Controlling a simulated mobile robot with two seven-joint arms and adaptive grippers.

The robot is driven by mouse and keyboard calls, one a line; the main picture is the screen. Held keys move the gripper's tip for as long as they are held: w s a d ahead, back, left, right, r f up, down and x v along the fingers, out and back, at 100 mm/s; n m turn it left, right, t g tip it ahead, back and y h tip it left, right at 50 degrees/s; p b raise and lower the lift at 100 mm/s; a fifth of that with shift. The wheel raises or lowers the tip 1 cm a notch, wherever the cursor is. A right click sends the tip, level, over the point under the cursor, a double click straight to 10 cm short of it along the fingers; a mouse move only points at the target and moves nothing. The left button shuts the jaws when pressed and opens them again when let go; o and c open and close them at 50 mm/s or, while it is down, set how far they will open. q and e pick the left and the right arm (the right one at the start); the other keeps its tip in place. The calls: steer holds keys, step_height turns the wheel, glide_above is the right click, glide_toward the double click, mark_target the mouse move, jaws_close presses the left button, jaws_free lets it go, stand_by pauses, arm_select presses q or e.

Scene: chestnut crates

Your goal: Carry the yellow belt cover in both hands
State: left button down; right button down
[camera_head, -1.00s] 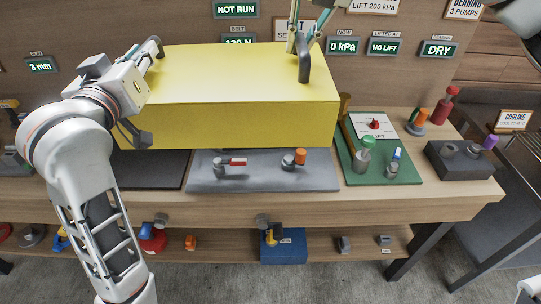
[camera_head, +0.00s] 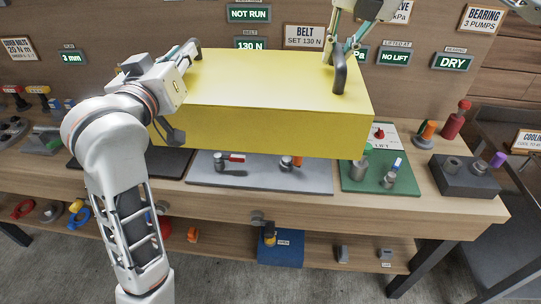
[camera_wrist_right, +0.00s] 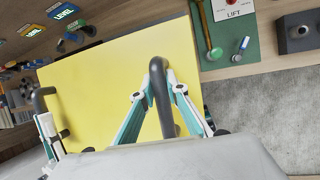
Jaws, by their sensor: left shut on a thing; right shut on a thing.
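The yellow belt cover (camera_head: 270,80) is a large box with a dark handle at each end. It is held in the air above the workbench, roughly level in the head view. My left gripper (camera_head: 186,54) is shut on the cover's left handle. My right gripper (camera_head: 341,58) is shut on the right handle (camera_head: 338,76). In the right wrist view, the fingers of my right gripper (camera_wrist_right: 160,95) close around the dark handle (camera_wrist_right: 162,100), with the yellow top (camera_wrist_right: 110,75) beneath. The far handle (camera_wrist_right: 42,100) also shows there. The cover hides part of the bench behind it.
The wooden bench (camera_head: 300,208) carries a grey mat (camera_head: 300,180), a green mat (camera_head: 358,184) with small parts and a dark block (camera_head: 450,180) at the right. A lower shelf (camera_head: 325,245) holds a blue box (camera_head: 280,250). Signs hang on the back wall.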

arm_select(q)
steer(key=shift+s+d+r, duration=0.15)
steer(key=shift+s+d, duration=0.1)
steer(key=shift+d, duration=0.15)
arm_select(e)
steer(key=shift+d, duration=0.55)
arm_select(q)
steer(key=shift+a, duration=0.1)
arm_select(e)
steer(key=shift+a, duration=0.1)
